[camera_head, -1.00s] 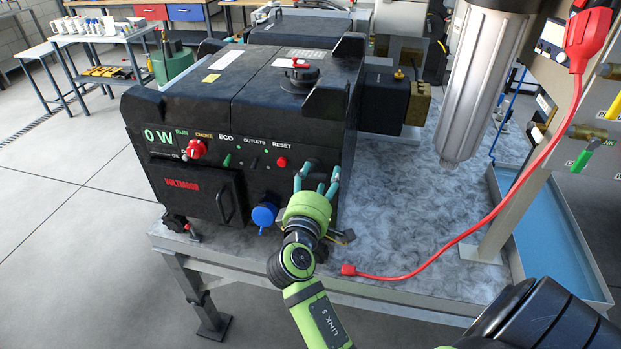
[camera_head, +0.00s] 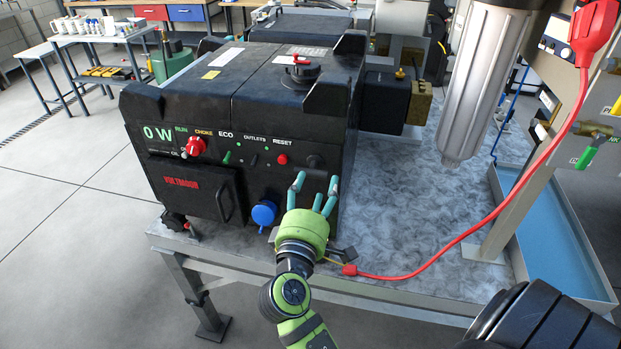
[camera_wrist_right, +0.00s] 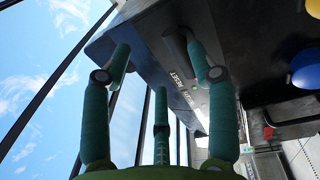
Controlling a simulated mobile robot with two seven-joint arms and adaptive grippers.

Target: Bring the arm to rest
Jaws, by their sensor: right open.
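My right gripper (camera_head: 317,181) has a green palm and teal fingers, spread and empty. It is in front of the lower right of the black generator's (camera_head: 180,107) control panel. In the right wrist view its fingers (camera_wrist_right: 159,60) stand apart with nothing between them. A dark round knob below the RESET label lies just beyond the fingertips in the head view; I cannot tell whether a finger touches it. My left gripper is not in view.
The generator stands on a grey metal-topped bench (camera_head: 400,215). A blue cap (camera_head: 264,213) is left of my gripper. A red cable (camera_head: 470,230) runs across the bench to a red end (camera_head: 349,270) close to my wrist.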

